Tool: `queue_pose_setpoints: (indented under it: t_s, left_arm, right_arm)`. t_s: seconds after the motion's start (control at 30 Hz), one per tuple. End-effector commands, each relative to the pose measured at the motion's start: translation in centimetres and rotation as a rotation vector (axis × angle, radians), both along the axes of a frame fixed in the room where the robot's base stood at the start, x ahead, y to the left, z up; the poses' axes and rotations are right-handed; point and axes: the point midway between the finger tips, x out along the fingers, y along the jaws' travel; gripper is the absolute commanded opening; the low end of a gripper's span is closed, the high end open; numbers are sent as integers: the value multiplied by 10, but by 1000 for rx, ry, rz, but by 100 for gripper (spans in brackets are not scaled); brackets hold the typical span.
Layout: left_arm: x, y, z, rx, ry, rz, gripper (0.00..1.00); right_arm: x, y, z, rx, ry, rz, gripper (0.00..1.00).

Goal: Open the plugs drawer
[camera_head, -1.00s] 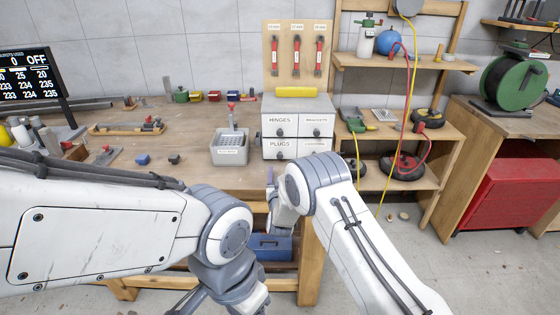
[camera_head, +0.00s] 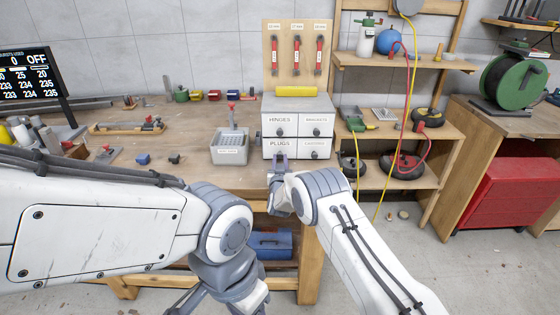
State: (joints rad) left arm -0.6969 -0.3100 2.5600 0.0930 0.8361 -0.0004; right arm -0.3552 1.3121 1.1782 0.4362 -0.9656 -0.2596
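The small drawer cabinet (camera_head: 297,104) stands on the workbench, with drawers labelled HINGES, BRACKETS, PLUGS and one more at lower right. The plugs drawer (camera_head: 279,143) is the lower left one and looks closed. Its knob is hidden behind my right gripper (camera_head: 279,163), which is right in front of the drawer's lower part. I cannot tell whether the fingers touch the knob or are open. My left arm fills the left side, bent downward; its gripper is not clearly shown, below the bench edge.
A grey bin (camera_head: 230,146) stands left of the cabinet. A yellow object (camera_head: 296,91) lies on top of the cabinet. A wooden shelf unit (camera_head: 408,130) with hoses and tools stands close on the right. The bench (camera_head: 200,172) in front of the bin is clear.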

Motion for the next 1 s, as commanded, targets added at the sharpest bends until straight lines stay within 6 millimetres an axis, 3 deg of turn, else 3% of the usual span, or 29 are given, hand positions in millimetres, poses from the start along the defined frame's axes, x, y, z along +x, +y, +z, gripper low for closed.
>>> queue_pose_setpoints:
  t_s: [0.03, 0.07, 1.0]
  left_arm:
    - [0, 0, 0, 0, 0, 0, 50]
    - [0, 0, 0, 0, 0, 0, 50]
    - [0, 0, 0, 0, 0, 0, 50]
  right_arm:
    - [0, 0, 0, 0, 0, 0, 8]
    - [0, 0, 0, 0, 0, 0, 0]
    - [0, -1, 1, 1, -2, -2, 0]
